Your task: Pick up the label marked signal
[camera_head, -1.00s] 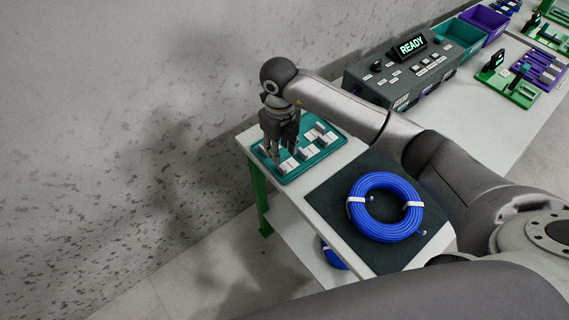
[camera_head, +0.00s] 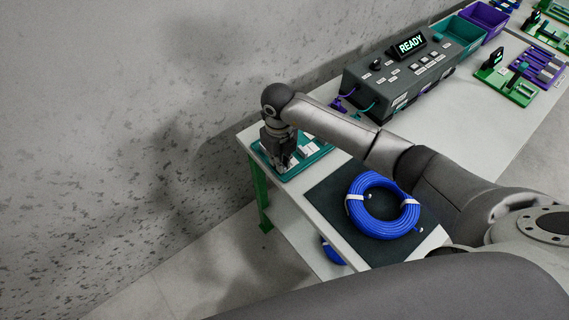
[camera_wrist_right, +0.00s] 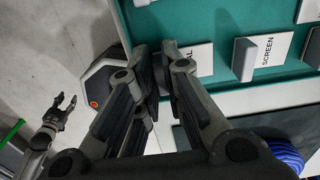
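The teal label tray (camera_head: 317,157) sits at the near left end of the table and holds several white labels with grey grip blocks. In the right wrist view, a white label (camera_wrist_right: 203,57) ending in "AL" is partly hidden by my right gripper (camera_wrist_right: 158,66). Its fingers are close together at that label's grip-block end; whether they press on the block is hidden. In the head view, my right gripper (camera_head: 279,158) points down over the tray. The "SCREEN" label (camera_wrist_right: 268,52) is beside it. My left gripper (camera_wrist_right: 65,106) shows open and empty, far from the tray.
A blue cable coil (camera_head: 383,205) lies on a dark mat (camera_head: 327,196) beside the tray. A grey console (camera_head: 400,75) reading "READY" stands farther back, with teal (camera_head: 460,33) and purple (camera_head: 487,18) bins behind it. The wall runs close behind the tray.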

